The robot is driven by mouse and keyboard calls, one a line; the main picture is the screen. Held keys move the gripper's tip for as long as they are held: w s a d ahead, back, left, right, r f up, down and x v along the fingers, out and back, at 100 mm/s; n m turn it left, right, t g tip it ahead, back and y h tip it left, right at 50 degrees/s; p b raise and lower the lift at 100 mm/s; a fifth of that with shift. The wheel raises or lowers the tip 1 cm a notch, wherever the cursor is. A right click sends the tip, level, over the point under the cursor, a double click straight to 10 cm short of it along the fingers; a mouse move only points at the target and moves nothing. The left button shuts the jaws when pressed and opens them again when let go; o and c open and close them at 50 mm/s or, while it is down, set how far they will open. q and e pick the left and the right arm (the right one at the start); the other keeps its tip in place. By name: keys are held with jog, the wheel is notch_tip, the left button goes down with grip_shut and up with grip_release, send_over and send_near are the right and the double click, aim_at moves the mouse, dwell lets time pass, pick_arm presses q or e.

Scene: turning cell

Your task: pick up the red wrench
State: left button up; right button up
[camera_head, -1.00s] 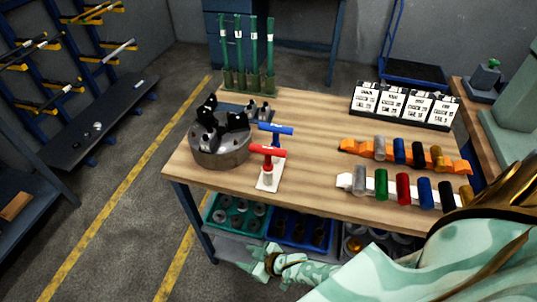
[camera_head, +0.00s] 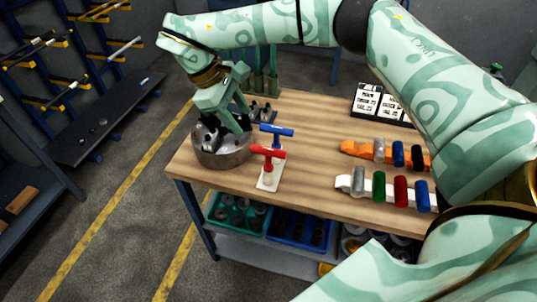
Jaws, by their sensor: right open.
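The red wrench (camera_head: 268,152) has a T-shaped handle and stands upright in a small white stand (camera_head: 267,184) near the table's front edge. A similar blue wrench (camera_head: 277,130) stands just behind it. My right gripper (camera_head: 229,124) reaches in from above and points down over the grey chuck (camera_head: 223,156), to the left of and behind the red wrench. It is open and apart from the red wrench. It hides part of the chuck and its black jaws. My left gripper is not in view.
An orange rack (camera_head: 358,150) and a white rack (camera_head: 345,183) hold coloured cylinders on the right. White cards (camera_head: 367,101) stand behind them. Green upright tools (camera_head: 258,82) are partly hidden behind my arm. The wooden tabletop (camera_head: 315,140) is clear between the wrenches and racks.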

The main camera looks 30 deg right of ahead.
aim_at(269, 149)
jog(key=x, duration=1)
jog(key=d+b+x, duration=0.1)
jog(key=x, duration=0.5)
jog(key=shift+w+r, duration=0.1)
jog(key=shift+w, duration=0.05)
jog(key=shift+r, duration=0.1)
grip_shut()
